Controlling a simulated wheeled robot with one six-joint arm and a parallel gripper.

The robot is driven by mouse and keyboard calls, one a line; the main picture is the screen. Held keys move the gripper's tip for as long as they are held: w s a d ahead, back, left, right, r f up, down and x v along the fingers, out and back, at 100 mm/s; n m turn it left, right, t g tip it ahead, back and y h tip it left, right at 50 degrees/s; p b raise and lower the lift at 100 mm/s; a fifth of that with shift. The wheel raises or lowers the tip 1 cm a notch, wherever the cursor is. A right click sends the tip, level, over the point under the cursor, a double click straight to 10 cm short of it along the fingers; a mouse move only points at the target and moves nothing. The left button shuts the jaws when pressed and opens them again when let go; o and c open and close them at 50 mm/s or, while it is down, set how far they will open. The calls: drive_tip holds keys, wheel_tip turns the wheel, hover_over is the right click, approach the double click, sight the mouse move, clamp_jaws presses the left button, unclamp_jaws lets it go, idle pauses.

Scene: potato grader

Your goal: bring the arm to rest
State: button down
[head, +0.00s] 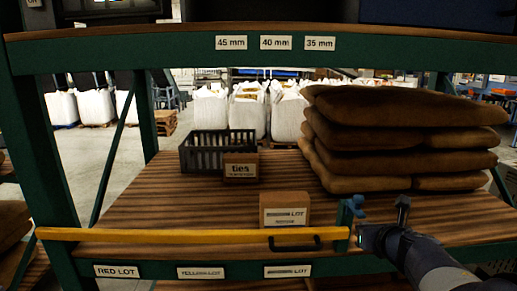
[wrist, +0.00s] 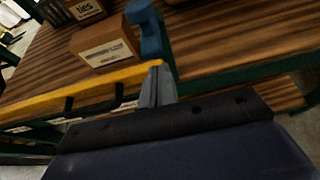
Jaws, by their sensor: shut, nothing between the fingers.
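My gripper (head: 362,236) is low at the right front of the wooden shelf, pointing left, close to the right end of a yellow bar (head: 190,235). In the wrist view my gripper (wrist: 157,82) has its grey fingers together with nothing between them. The yellow bar (wrist: 80,92) ends right by the fingertips there; I cannot tell whether they touch. A blue upright piece (head: 349,208) stands at the bar's right end, and it also shows just beyond the fingers in the wrist view (wrist: 146,30).
A cardboard LOT box (head: 284,211) stands behind the bar. A "ties" box (head: 241,167) and a dark crate (head: 200,150) stand farther back. Stacked brown sacks (head: 400,135) fill the right rear. A green upper beam (head: 130,50) spans above. The shelf's left middle is clear.

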drive_tip(key=shift+w+f+t+b, duration=0.15)
drive_tip(key=shift+f+t+b, duration=0.8)
drive_tip(key=shift+b, duration=2.35)
drive_tip(key=b, duration=0.2)
drive_tip(key=shift+f+b, duration=0.3)
drive_tip(key=shift+f, duration=0.05)
drive_tip(key=shift+f+t+b, duration=0.3)
drive_tip(key=shift+t+b, duration=0.05)
drive_tip(key=shift+b, duration=0.9)
drive_tip(key=shift+f+t+b, duration=0.25)
drive_tip(key=shift+t+b, duration=0.05)
drive_tip(key=shift+b, duration=0.95)
drive_tip(key=shift+f+t+b, duration=0.3)
drive_tip(key=shift+b, duration=0.95)
drive_tip(key=b, duration=0.2)
drive_tip(key=shift+f+t+b, duration=0.25)
drive_tip(key=shift+t+b, duration=0.05)
drive_tip(key=f+t+b, duration=0.1)
drive_tip(key=b, duration=0.4)
drive_tip(key=shift+f, duration=0.1)
